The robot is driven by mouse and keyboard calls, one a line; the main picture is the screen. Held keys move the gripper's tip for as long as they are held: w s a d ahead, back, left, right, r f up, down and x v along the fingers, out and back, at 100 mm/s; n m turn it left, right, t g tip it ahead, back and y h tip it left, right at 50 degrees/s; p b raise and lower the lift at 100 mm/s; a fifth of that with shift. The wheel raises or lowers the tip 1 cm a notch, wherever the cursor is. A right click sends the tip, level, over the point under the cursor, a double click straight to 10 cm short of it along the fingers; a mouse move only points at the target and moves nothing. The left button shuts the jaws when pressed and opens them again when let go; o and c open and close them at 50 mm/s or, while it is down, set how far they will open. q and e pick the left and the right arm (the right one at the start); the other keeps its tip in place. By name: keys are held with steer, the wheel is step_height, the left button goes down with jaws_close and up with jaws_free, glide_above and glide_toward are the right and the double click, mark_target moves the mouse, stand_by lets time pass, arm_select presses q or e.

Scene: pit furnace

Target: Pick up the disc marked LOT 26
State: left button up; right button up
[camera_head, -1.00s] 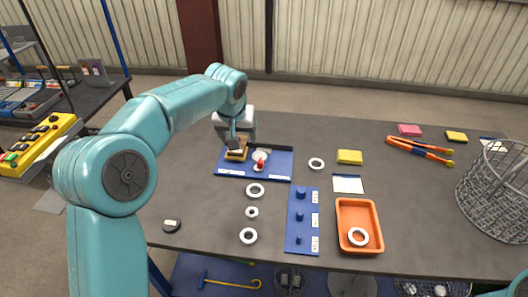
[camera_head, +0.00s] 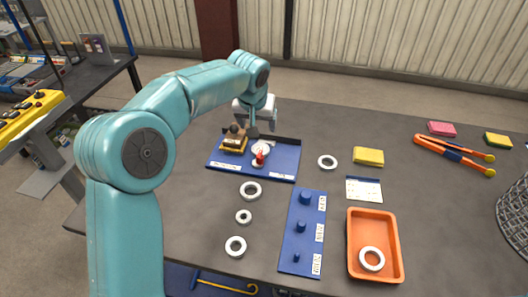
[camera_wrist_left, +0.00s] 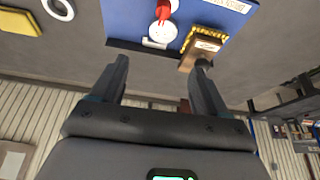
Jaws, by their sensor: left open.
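No lettering reading LOT 26 can be made out. On the blue tray (camera_head: 275,172) stand a white disc with a red knob (camera_head: 260,155), another whitish round piece just behind it, and a yellow-edged block with a dark knob (camera_head: 234,140). The block (camera_wrist_left: 200,45), the red knob (camera_wrist_left: 163,9) and the whitish round piece (camera_wrist_left: 159,36) show in the left wrist view. My left gripper (camera_wrist_left: 162,72) is open and empty at the tray's back edge; in the head view (camera_head: 253,131) the wrist partly hides it. My right gripper is out of view.
Several white rings, such as one in front of the tray (camera_head: 251,190), lie on the grey table. A blue peg board (camera_head: 290,250), an orange bin (camera_head: 398,245) holding a ring, a yellow block (camera_head: 368,156) and orange tongs (camera_head: 440,152) stand to the right.

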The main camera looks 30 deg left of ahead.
arm_select(q)
steer(key=p, duration=0.1)
glide_toward(260, 148)
steer(key=shift+w+d+f, duration=0.1)
steer(key=shift+w+f, duration=0.15)
steer(key=shift+f, duration=0.8)
steer(key=shift+w+f, duration=0.15)
steer(key=shift+f, duration=0.15)
steer(key=p+x, duration=0.1)
steer(key=x, duration=0.4)
steer(key=shift+w+a+f, duration=0.15)
steer(key=shift+a, duration=0.1)
steer(key=shift+d, duration=0.1)
steer(key=shift+c, duration=0.9)
steer(key=c, duration=0.9)
steer(key=shift+r, duration=0.25)
steer(key=shift+c, duration=0.7)
